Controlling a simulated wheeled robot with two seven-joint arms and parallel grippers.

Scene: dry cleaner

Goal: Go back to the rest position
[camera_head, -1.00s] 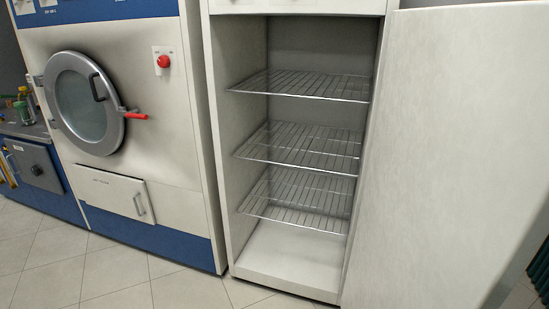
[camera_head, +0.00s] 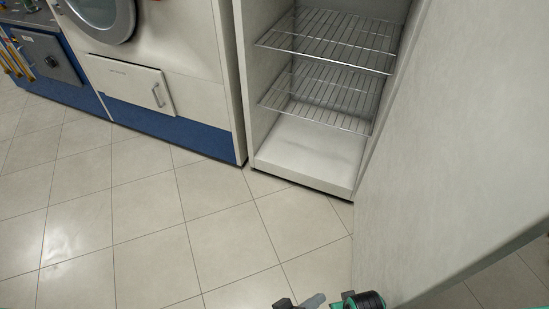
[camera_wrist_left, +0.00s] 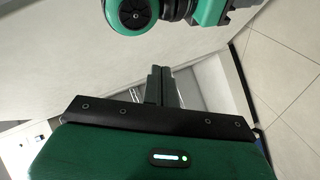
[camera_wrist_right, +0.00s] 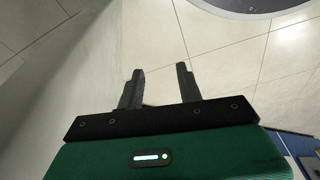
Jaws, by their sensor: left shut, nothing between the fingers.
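My left gripper (camera_wrist_left: 160,72) is shut and empty in the left wrist view, its two dark fingers together. My right gripper (camera_wrist_right: 160,72) is open in the right wrist view, with its two dark fingers apart and nothing between them. In the head view only small dark, grey and green parts of mine show at the bottom edge, cut off by the frame. A green and black round part of my own arm (camera_wrist_left: 132,12) shows close beyond the left gripper in the left wrist view.
A tall white cabinet (camera_head: 262,110) with wire shelves (camera_head: 330,42) stands open. Its door (camera_head: 450,150) swings out on the right, a large obstacle. A white and blue machine (camera_head: 170,60) stands left of it. The tiled floor (camera_head: 150,230) in front is clear.

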